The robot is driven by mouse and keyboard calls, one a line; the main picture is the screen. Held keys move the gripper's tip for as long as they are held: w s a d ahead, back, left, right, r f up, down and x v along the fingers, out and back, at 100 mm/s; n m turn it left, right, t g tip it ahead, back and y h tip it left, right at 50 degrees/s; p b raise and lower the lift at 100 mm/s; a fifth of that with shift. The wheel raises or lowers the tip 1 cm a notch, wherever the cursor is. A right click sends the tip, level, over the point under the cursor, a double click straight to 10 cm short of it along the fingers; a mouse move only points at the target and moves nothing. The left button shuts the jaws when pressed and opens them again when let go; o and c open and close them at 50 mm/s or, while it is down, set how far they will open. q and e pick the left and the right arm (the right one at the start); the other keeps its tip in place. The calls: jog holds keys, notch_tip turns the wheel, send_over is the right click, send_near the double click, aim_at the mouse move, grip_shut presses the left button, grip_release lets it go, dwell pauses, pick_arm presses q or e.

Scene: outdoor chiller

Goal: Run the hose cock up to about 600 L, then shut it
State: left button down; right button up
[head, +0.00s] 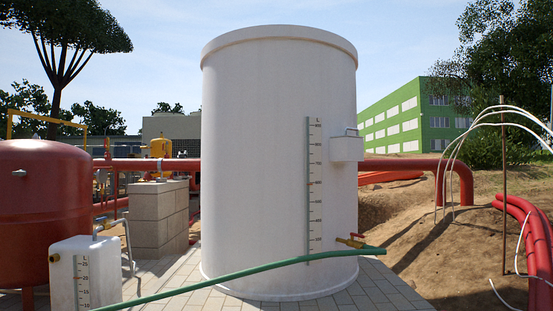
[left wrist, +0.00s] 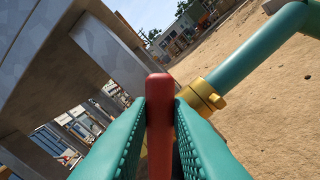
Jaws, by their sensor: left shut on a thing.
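A big white tank (head: 260,150) stands in the middle of the head view. A graduated scale (head: 315,190) marked L runs up its front; its figures are tiny and I cannot make out a fill level. My right gripper is not in view.
A small white tank (head: 85,270) with its own L scale stands at the lower left, before a red vessel (head: 45,200). Concrete blocks (head: 158,215) stand behind. Red pipes (head: 530,230) and sandy ground lie to the right. Paving (head: 385,290) surrounds the tank's foot.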

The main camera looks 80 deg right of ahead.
pick_arm(q)
jog(key=shift+f, duration=0.1)
dwell(0.4)
jog(key=a+n+p, duration=0.1)
jog(key=n+p, duration=0.1)
jog(key=n, duration=0.1)
jog(key=a+r+n+p, duration=0.1)
jog(key=n+p, duration=0.1)
jog(key=n, duration=0.1)
jog(key=s+a+n+p, duration=0.1)
jog(key=n+p, duration=0.1)
jog(key=n, duration=0.1)
jog(key=shift+a+r+p, duration=0.2)
jog(key=shift+a+p, duration=0.1)
jog(key=shift+p, duration=0.05)
jog(key=c, duration=0.7)
grip_release()
jog(key=shift+r, duration=0.15)
jog(key=shift+c, duration=0.2)
jog(key=p+v, duration=0.5)
jog(key=v, duration=0.2)
